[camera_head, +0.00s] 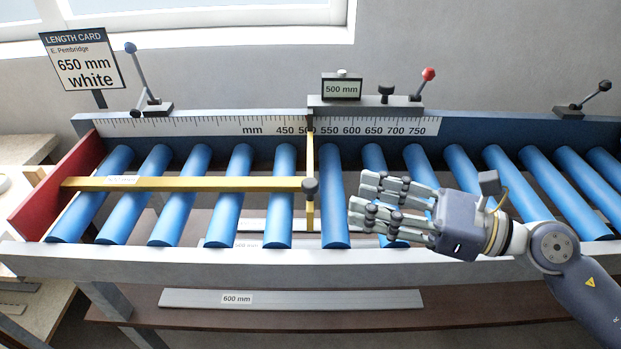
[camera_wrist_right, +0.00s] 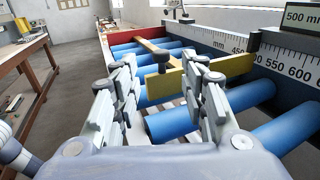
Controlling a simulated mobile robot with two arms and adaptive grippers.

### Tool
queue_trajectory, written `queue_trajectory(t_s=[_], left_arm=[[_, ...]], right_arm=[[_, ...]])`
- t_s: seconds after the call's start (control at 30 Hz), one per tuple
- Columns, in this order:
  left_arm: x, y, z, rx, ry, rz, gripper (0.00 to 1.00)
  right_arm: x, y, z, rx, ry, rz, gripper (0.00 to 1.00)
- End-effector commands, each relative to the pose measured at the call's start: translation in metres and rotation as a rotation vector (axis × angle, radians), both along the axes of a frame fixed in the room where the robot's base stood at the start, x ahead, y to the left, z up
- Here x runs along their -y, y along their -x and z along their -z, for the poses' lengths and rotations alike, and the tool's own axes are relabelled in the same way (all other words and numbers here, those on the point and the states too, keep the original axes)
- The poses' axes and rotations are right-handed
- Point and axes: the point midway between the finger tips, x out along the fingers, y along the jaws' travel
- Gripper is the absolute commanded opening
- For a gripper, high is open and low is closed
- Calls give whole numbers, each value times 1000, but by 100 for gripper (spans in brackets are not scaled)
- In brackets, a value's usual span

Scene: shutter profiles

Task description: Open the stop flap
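The stop flap (camera_head: 310,153) is a yellow plate standing across the blue rollers, below the stop block marked 500 mm (camera_head: 342,88). A dark round knob (camera_head: 310,187) sits at its front end. The flap (camera_wrist_right: 229,66) also shows in the right wrist view, ahead of the fingers. A yellow profile (camera_head: 215,184) with a label lies along the rollers, its right end at the flap. My right gripper (camera_head: 357,198) is open and empty, right of the knob and apart from it, fingers pointing left. My left gripper is not in view.
A red end plate (camera_head: 57,185) closes the left end of the roller table. A scale (camera_head: 225,126) runs along the back fence, with levers at left, centre and right. A sign reading 650 mm white (camera_head: 82,61) stands back left. Labelled strips (camera_head: 290,299) lie on a shelf below.

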Motion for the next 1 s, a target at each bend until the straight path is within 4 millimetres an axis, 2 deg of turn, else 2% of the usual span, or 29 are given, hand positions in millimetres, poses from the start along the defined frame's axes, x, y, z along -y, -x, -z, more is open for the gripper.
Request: queue_trajectory(t_s=[0.03, 0.1, 0.23, 0.37, 0.5, 0.63, 0.77, 1.0], left_arm=[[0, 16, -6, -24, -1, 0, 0], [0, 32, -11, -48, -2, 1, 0], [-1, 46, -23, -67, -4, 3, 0], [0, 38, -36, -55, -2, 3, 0], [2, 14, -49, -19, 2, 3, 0], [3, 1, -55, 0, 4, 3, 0], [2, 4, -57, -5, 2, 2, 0], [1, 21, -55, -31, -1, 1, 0]], right_arm=[[-5, -2, -5, 0, -4, 0, 40], [-13, -5, -6, 0, -5, 0, 40], [-31, -13, -8, 0, -8, -1, 40], [-52, -21, -8, -2, -8, -1, 40], [-73, -30, -7, 0, -7, -1, 40], [-85, -35, -5, -1, -7, 1, 40], [-92, -38, -3, -1, -5, 0, 40], [-93, -38, -1, -2, -4, 1, 40]])
